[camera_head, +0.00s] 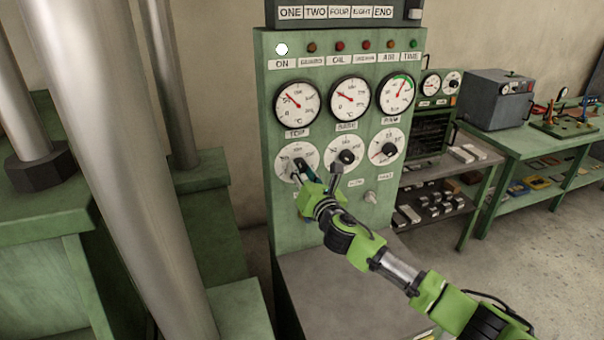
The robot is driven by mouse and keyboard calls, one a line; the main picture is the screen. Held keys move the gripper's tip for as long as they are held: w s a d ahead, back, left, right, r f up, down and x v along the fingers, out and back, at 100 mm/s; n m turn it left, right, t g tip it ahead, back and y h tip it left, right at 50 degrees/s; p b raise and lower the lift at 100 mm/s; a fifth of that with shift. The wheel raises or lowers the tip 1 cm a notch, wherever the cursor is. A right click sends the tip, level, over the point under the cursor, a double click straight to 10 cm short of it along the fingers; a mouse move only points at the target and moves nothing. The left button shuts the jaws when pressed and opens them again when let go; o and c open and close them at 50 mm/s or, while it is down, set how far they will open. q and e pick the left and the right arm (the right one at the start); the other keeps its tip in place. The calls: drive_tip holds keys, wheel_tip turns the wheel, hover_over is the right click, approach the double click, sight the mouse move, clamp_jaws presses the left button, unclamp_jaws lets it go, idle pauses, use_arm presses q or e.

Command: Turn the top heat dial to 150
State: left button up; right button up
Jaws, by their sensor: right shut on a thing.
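The control panel (264,120) is a tall green cabinet face with a row of three round gauges and three white dials below them. The left dial (285,163), under the gauge labelled "TOP", is the top heat dial. My right gripper (308,172) is at this dial, shut on its knob. The fingers cover most of the knob and part of the scale, so I cannot read the setting. The gauge above it (297,103) has its needle pointing to the upper left. My left gripper is not in view.
The middle dial (347,157) with a black knob is close to the right of my gripper. The right dial (387,148) is farther along. A small knob (371,197) sits below. A grey ledge (350,290) juts out under the panel. Metal columns (120,150) stand at left.

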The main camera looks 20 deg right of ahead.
drive_tip(key=m, duration=0.3)
drive_tip(key=shift+m+b, duration=0.3)
drive_tip(key=shift+m, duration=0.1)
drive_tip(key=m, duration=0.3)
drive_tip(key=shift+a+r+m+b, duration=0.1)
drive_tip(key=shift+m+b, duration=0.2)
drive_tip(key=m, duration=0.3)
drive_tip(key=shift+m, duration=0.3)
drive_tip(key=shift+r+m+b, duration=0.1)
drive_tip(key=shift+m+b, duration=0.3)
drive_tip(key=shift+m, duration=1.5)
drive_tip(key=o, duration=1.1)
drive_tip(key=s, duration=1.2)
drive_tip(key=shift+d, duration=0.25)
